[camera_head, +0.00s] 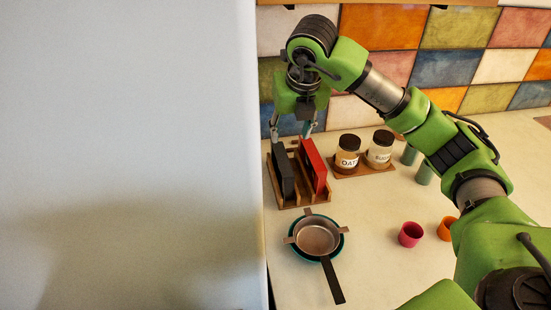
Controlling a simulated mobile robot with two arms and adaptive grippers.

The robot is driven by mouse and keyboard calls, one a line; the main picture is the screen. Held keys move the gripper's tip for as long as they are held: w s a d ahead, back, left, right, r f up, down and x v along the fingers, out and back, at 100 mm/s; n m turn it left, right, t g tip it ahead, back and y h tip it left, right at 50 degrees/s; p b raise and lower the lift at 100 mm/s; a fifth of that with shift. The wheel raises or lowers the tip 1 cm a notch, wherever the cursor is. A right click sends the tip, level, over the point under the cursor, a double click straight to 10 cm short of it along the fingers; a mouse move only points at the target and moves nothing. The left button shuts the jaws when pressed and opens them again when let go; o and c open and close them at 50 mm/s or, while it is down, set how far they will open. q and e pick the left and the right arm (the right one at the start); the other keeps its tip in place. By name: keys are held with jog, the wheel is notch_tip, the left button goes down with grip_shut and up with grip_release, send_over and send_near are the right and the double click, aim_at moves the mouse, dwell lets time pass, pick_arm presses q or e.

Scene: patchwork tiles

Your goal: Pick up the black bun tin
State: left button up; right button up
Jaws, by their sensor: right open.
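A wooden rack (295,196) holds two flat things on edge. The dark one on the left, which looks like the black bun tin (285,174), stands upright in its slot. A red one (314,166) stands in the slot to its right. My right gripper (291,133) points down with its fingers apart and empty, over the back end of the rack. Its fingertips are close to the top rear of the tin; whether they touch cannot be told. My left gripper is not in view.
A pan (317,237) sits in front of the rack. Jars (347,155) on a wooden tray (363,170) stand to the right, with green cups (424,173) beyond. Pink (410,235) and orange (446,228) cups stand front right. A pale panel (130,150) fills the left side.

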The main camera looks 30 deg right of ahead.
jog(key=p, duration=0.1)
send_near(283, 158)
jog(key=shift+s+d+f, duration=0.15)
jog(key=shift+s+d, duration=0.05)
jog(key=shift+s, duration=0.15)
jog(key=p+x, duration=0.1)
jog(key=x, duration=0.1)
jog(key=shift+w+f, duration=0.2)
jog(key=shift+p+x, duration=0.5)
jog(key=shift+x, duration=0.35)
jog(key=p+x, duration=0.2)
jog(key=x, duration=0.1)
jog(key=shift+w+a+f, duration=0.15)
jog(key=shift+w+a, duration=0.05)
jog(key=shift+w, duration=0.2)
jog(key=shift+w+f, duration=0.15)
jog(key=shift+f, duration=0.3)
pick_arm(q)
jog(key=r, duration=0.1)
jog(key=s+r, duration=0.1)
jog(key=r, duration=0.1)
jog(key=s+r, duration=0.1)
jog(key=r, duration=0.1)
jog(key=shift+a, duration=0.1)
pick_arm(e)
grip_shut()
